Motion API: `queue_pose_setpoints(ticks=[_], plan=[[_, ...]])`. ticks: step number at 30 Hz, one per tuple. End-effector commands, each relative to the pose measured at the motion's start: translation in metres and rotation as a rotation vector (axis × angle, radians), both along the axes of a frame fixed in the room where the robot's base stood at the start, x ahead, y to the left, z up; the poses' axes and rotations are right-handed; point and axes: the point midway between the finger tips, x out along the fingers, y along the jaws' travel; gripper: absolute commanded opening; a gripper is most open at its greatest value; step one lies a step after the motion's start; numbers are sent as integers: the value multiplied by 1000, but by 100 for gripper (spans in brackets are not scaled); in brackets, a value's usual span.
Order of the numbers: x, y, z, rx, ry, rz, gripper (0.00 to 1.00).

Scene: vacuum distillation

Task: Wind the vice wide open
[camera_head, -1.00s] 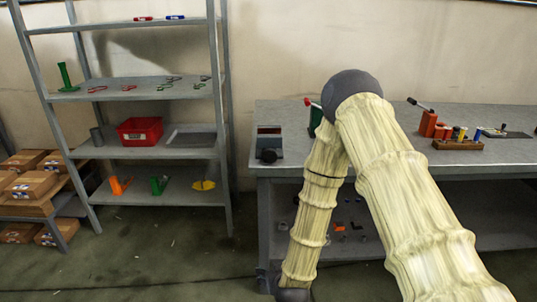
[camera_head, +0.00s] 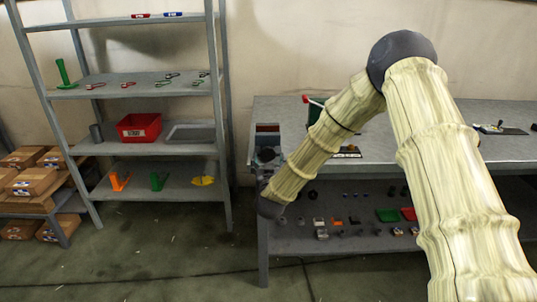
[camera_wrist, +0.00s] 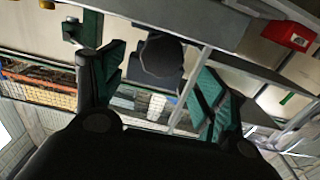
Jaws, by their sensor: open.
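The vice (camera_head: 268,129) sits at the left front corner of the bench, partly hidden by my wrist in the head view. Its dark round knob (camera_wrist: 160,58) shows in the wrist view. My gripper (camera_wrist: 162,78) is open, with its green-padded fingers on either side of the knob in that view. The knob appears between the fingers and nothing is clamped. I cannot tell whether either finger touches it. In the head view my wrist is just in front of the vice, and the fingers are hard to make out. The jaw gap is not clear.
The bench (camera_head: 470,150) extends right behind my arm. Its lower shelf (camera_head: 350,239) holds several small parts. A metal rack (camera_head: 145,150) with a red bin (camera_head: 139,127) stands left, with a floor gap before the bench. Boxes (camera_head: 33,181) are stacked at far left.

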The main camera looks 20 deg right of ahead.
Motion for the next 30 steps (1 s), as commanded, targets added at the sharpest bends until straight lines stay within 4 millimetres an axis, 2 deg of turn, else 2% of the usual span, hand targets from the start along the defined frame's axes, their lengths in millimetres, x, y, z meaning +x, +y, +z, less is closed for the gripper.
queue_pose_setpoints(ticks=[3,9,15,23,30], plan=[[19,-6,1,1,-1,-1,73],[40,-12,-1,0,1,0,73],[48,-14,0,0,1,0,73],[48,-14,-1,0,1,1,73],[48,-14,-1,0,1,0,29]])
